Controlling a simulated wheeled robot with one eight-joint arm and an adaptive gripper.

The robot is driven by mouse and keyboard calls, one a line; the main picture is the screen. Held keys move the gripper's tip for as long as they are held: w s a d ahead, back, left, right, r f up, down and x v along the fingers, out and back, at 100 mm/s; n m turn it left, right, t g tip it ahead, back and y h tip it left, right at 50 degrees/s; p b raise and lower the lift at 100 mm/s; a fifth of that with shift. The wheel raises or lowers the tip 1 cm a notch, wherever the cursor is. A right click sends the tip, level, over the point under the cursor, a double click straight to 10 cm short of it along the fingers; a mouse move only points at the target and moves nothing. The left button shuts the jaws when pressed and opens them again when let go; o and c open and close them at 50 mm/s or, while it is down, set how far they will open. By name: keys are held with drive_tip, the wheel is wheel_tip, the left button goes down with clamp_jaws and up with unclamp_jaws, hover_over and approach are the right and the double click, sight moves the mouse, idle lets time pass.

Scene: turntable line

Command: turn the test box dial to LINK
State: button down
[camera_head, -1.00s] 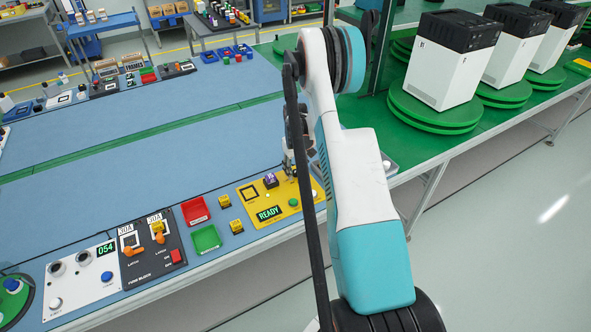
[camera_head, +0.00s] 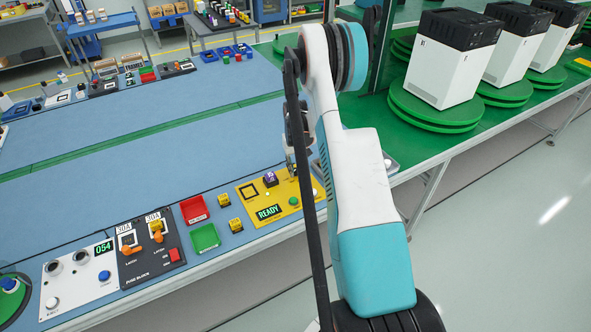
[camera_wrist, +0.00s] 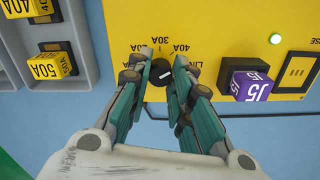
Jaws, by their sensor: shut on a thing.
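The yellow test box (camera_head: 282,209) lies on the blue bench in the head view, with a READY display (camera_head: 269,212). In the wrist view its yellow face (camera_wrist: 215,25) shows upside down, with a small black dial (camera_wrist: 158,84) that bears a white mark. Printed labels around the dial read 30A, 40A and a partly covered word starting LIN. My gripper (camera_wrist: 160,72) is shut on the dial, one finger on each side. The fingers hide part of the dial and scale, so I cannot tell exactly which label the mark faces. In the head view my arm largely covers the dial area.
Yellow fuses (camera_wrist: 52,66) stand at the left. The fuse block (camera_head: 150,262) and red (camera_head: 195,209) and green trays (camera_head: 205,237) lie left of the box.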

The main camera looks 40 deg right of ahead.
sight(295, 170)
drive_tip(key=m+b, duration=0.2)
drive_tip(key=m, duration=0.4)
drive_tip(key=shift+m, duration=0.3)
idle(0.4)
drive_tip(key=c, duration=1.4)
unclamp_jaws()
wheel_tip(295, 170, up, 12)
